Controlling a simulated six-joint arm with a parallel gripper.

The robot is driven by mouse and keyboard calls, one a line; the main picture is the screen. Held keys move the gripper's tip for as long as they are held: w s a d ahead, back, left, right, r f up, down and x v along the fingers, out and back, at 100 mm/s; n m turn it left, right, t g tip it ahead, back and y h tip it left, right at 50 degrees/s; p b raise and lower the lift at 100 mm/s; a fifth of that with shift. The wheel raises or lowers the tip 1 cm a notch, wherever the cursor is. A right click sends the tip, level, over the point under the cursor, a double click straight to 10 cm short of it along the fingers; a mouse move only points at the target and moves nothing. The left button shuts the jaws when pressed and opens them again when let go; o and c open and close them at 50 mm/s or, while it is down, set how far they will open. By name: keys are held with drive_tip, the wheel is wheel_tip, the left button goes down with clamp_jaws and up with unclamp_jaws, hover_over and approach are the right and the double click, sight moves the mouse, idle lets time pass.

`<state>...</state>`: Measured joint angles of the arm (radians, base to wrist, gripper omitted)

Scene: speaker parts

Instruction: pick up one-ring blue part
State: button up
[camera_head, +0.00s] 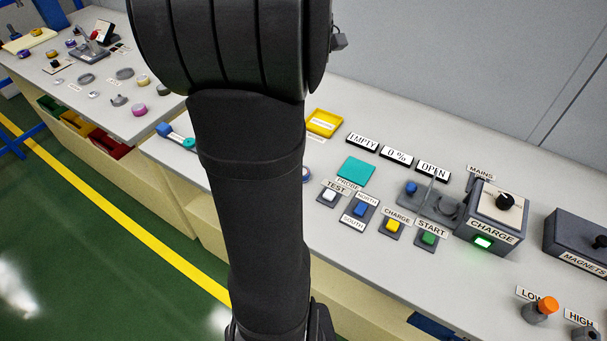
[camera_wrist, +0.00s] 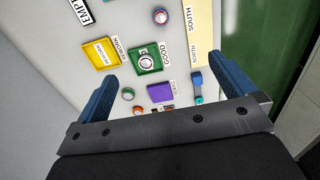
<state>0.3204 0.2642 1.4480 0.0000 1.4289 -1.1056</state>
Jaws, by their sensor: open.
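A small round bluish-purple part (camera_wrist: 160,16) with a reddish middle lies at the top of the wrist view, next to the SOUTH label. It may be the blue part, but its rings are too small to count. A round blue-edged thing (camera_head: 306,174), partly behind my arm in the head view, may be the same part. My gripper (camera_wrist: 163,68) is open and empty, its two blue fingers wide apart over the table. The bluish part lies beyond the fingertips. My gripper is hidden in the head view.
A green GOOD tray (camera_wrist: 148,69) holds a pale round part. A yellow tray (camera_wrist: 113,50) and a purple tray (camera_wrist: 160,93) are close by. A blue and teal tool (camera_wrist: 197,84) lies near the right finger. Buttons and a CHARGE box (camera_head: 492,216) stand at right in the head view.

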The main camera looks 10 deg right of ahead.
drive_tip(key=shift+r, duration=0.55)
drive_tip(key=shift+c, duration=0.4)
drive_tip(key=c, duration=0.6)
drive_tip(key=f+n, duration=0.3)
drive_tip(key=f, duration=0.5)
drive_tip(key=f+n, duration=0.3)
drive_tip(key=f, duration=0.6)
drive_tip(key=f+n, duration=0.4)
drive_tip(key=f, duration=0.4)
drive_tip(key=shift+s+a+f, duration=0.2)
drive_tip(key=shift+a+f, duration=0.2)
drive_tip(key=shift+w+d+f, duration=0.1)
drive_tip(key=shift+w+f, duration=0.05)
drive_tip(key=shift+f, duration=1.2)
drive_tip(key=shift+w+d+f, duration=0.1)
drive_tip(key=shift+w+f, duration=0.05)
drive_tip(key=shift+f, duration=1.2)
